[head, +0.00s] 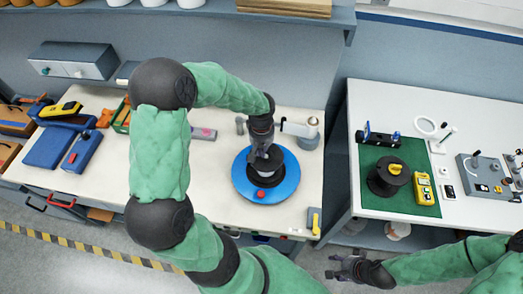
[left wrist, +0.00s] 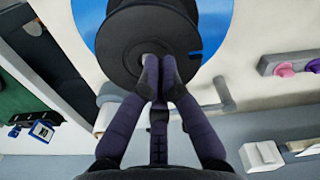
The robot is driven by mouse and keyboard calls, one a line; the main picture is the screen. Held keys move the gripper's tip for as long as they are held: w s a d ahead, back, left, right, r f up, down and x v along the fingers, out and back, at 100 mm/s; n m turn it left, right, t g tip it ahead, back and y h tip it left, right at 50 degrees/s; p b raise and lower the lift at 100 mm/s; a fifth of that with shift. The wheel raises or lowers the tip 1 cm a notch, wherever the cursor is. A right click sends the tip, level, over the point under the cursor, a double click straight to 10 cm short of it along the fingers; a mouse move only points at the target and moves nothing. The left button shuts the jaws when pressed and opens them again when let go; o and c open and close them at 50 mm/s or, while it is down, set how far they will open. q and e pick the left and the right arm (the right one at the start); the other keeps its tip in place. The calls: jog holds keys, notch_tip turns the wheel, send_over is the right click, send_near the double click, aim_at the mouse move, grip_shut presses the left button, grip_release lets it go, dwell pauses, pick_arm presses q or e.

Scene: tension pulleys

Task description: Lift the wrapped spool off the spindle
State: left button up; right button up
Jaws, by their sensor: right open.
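The wrapped spool (head: 266,176) has dark round flanges and a pale band below. It stands over a blue round base (head: 287,184) on the left bench. The left wrist view shows its dark flange (left wrist: 122,50) from close up, above the blue disc (left wrist: 84,22). My left gripper (head: 258,155) is above the spool; its fingertips (left wrist: 159,65) are close together at the spool's middle and look shut on it. The spindle is hidden. Any gap under the spool cannot be made out. My right gripper (head: 345,268) is open and empty, low in front of the benches.
Blue cases (head: 48,148) lie at left. A gap separates the benches.

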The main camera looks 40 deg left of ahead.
pick_arm(q)
jog(key=shift+o, duration=1.4)
notch_tip(320, 180, up, 12)
